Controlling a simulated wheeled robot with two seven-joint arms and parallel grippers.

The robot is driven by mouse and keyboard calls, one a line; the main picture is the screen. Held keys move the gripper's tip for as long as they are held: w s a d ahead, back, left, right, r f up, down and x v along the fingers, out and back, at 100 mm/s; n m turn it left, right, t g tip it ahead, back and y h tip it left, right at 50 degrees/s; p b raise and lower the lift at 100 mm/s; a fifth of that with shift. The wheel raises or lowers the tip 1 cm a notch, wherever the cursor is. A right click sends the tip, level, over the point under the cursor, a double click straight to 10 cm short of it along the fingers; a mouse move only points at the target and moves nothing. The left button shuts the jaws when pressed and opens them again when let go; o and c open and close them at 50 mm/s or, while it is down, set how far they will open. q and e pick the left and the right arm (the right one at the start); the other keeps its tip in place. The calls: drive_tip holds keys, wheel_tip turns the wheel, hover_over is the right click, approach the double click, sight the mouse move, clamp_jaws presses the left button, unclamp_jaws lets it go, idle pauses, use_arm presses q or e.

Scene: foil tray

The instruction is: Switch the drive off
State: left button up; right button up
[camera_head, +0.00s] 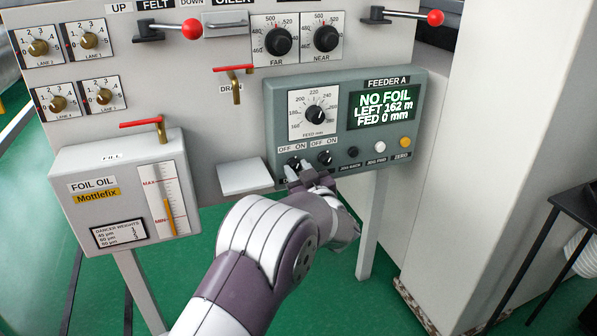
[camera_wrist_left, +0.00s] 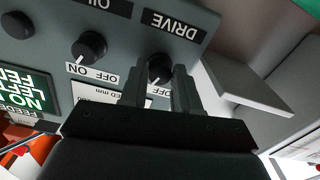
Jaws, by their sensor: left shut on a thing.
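The drive knob (camera_head: 295,163) is a small black rotary switch at the lower left of the grey Feeder A box (camera_head: 433,85), with OFF and ON printed above it. In the left wrist view the drive knob (camera_wrist_left: 159,66) sits by the upside-down DRIVE label (camera_wrist_left: 174,24). My left gripper (camera_head: 306,180) reaches up to it from below. In the wrist view the fingers of my left gripper (camera_wrist_left: 158,92) are shut on the knob. My right gripper is not in view.
A similar oil knob (camera_head: 325,157) is close to the right of the drive knob. A pale shelf (camera_head: 245,177) juts out just left of my gripper. The display (camera_head: 384,108) reads NO FOIL, LEFT 162 m, FED 0 mm. Small buttons (camera_head: 380,147) line the box's lower right.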

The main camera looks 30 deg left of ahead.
use_arm(q)
drive_tip(key=n, duration=0.4)
drive_tip(key=shift+f, duration=0.15)
drive_tip(key=n+b, duration=0.2)
drive_tip(key=n, duration=0.4)
drive_tip(key=shift+b, duration=0.3)
drive_tip(key=shift+d, duration=0.1)
drive_tip(key=o, duration=1)
drive_tip(key=shift+o, duration=0.2)
drive_tip(key=p+v, duration=0.5)
drive_tip(key=v, duration=0.7)
drive_tip(key=shift+s+d, duration=0.15)
drive_tip(key=shift+d, duration=0.1)
